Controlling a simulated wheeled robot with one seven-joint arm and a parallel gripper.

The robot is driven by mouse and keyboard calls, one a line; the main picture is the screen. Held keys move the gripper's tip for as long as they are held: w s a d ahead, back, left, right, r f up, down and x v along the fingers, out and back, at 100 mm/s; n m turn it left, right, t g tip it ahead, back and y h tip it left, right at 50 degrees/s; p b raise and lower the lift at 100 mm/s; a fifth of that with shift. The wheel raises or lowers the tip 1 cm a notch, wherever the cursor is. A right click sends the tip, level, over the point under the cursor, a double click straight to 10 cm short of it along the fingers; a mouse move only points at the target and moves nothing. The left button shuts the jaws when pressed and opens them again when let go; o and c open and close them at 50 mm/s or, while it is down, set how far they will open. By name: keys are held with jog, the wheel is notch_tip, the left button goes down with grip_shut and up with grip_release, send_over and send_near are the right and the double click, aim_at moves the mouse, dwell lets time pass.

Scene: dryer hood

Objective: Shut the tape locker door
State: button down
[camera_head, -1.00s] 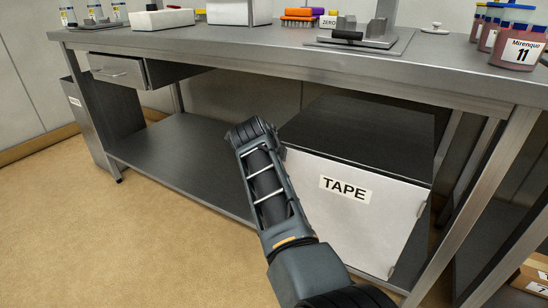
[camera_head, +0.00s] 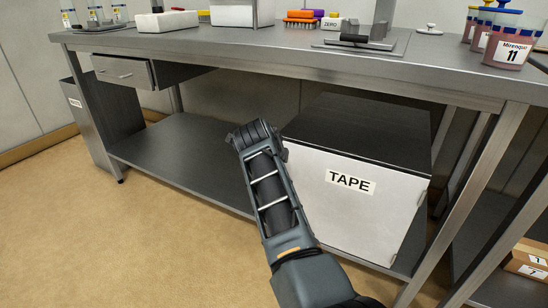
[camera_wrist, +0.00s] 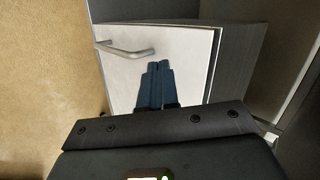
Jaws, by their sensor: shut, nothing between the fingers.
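The tape locker (camera_head: 372,128) is a dark box under the bench, with a white door labelled TAPE (camera_head: 330,215) on its front. In the head view the door's top edge lies along the locker's front edge. I cannot tell whether a small gap is left. The wrist view shows the white door (camera_wrist: 185,50) with its metal bar handle (camera_wrist: 125,50) at the left. My gripper (camera_wrist: 155,70) is shut and empty in front of the door. Whether the fingertips touch it is unclear. In the head view my arm hides the fingers and the door's left part.
The steel bench (camera_head: 300,66) spans above the locker, with a lower shelf (camera_head: 185,155) to its left. A bench leg (camera_head: 470,200) stands close on the right. A drawer (camera_head: 122,70) is partly out at the left. The floor (camera_head: 110,240) at front left is clear.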

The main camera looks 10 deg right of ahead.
jog(key=a+p+v, duration=0.2)
jog(key=v, duration=0.6)
jog(key=s+d+f+n+t, duration=0.2)
jog(key=s+d+f+n, duration=0.7)
jog(key=s+d+f, duration=0.7)
jog(key=s+d+n+t+y, duration=0.3)
jog(key=s+n, duration=0.6)
jog(key=s, duration=1.7)
jog(key=s+a+r+n+t, duration=0.1)
jog(key=s+r+n, duration=0.1)
jog(key=s+r, duration=0.6)
jog(key=s+a+r+n, duration=0.2)
jog(key=s+r+n, duration=0.1)
jog(key=s+r, duration=0.5)
notch_tip(320, 180, up, 22)
jog(key=s+p, duration=0.1)
jog(key=p, duration=2.2)
jog(key=shift+y, duration=0.3)
jog(key=shift+r, duration=0.1)
